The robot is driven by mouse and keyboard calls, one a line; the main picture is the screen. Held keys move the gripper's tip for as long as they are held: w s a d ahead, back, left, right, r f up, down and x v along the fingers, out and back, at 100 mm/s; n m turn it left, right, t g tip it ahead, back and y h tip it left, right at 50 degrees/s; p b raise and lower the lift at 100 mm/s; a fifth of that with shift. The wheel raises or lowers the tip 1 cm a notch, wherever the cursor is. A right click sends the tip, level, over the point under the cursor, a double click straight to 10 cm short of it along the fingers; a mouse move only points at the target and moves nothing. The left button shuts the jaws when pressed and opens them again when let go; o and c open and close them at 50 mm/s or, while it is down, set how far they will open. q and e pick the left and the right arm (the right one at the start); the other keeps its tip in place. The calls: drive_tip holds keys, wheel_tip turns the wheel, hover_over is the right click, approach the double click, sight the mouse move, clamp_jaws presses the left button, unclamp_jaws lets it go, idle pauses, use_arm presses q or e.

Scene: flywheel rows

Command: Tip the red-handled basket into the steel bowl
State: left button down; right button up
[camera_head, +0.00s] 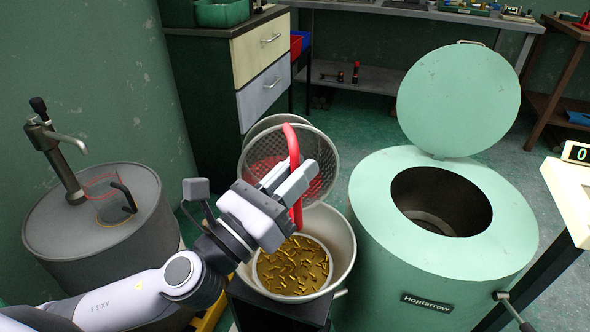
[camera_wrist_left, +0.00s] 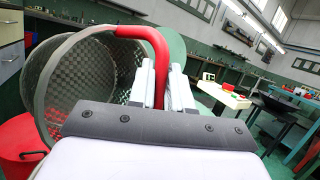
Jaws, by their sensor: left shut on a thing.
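The wire-mesh basket (camera_head: 322,172) hangs from my left gripper (camera_head: 296,180), which is shut on its red handle (camera_head: 292,150). The basket is tilted well over on its side; in the left wrist view its round mouth (camera_wrist_left: 98,75) faces the camera and the mesh inside looks bare. Below it stands a pale metal bowl (camera_head: 343,232) with many small brass-coloured pieces (camera_head: 292,266) in it. The basket is above the bowl's back part, and my gripper covers part of the bowl. My right gripper is not in view.
A green drum washer (camera_head: 450,270) with its round lid (camera_head: 458,100) raised stands close on the right. A grey drum (camera_head: 95,225) with a tap stands on the left. A drawer cabinet (camera_head: 225,70) is behind. A red container (camera_wrist_left: 22,140) shows in the left wrist view.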

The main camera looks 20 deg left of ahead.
sight(287, 125)
use_arm(q)
drive_tip(key=shift+w+a+r+n+g+y+p, duration=0.35)
drive_tip(key=shift+w+r+n+p, duration=0.45)
drive_tip(key=shift+p, duration=1.25)
drive_tip(key=shift+w+a+r+n+g+y+p, duration=0.15)
drive_tip(key=shift+w+a+r+n+y+p, duration=0.4)
drive_tip(key=shift+p, duration=1.5)
drive_tip(key=shift+d+r, duration=0.15)
drive_tip(key=shift+r, duration=0.05)
drive_tip(key=shift+f, duration=0.1)
drive_tip(key=p, duration=0.2)
drive_tip(key=w+r+n+p, duration=0.1)
drive_tip(key=p, duration=0.1)
drive_tip(key=shift+w+a+r+g, duration=0.1)
drive_tip(key=shift+a+r+g, duration=0.1)
drive_tip(key=shift+a+g, duration=0.1)
drive_tip(key=p, duration=0.1)
drive_tip(key=w+n+p, duration=0.1)
drive_tip(key=p, duration=0.1)
drive_tip(key=shift+w+a+r+g+y, duration=0.1)
drive_tip(key=shift+a+r+g+y, duration=0.2)
drive_tip(key=shift+g+y, duration=0.1)
drive_tip(key=shift+w+a+n+p, duration=0.15)
drive_tip(key=shift+w+n+p, duration=0.15)
drive_tip(key=shift+p, duration=0.5)
drive_tip(key=shift+f, duration=0.15)
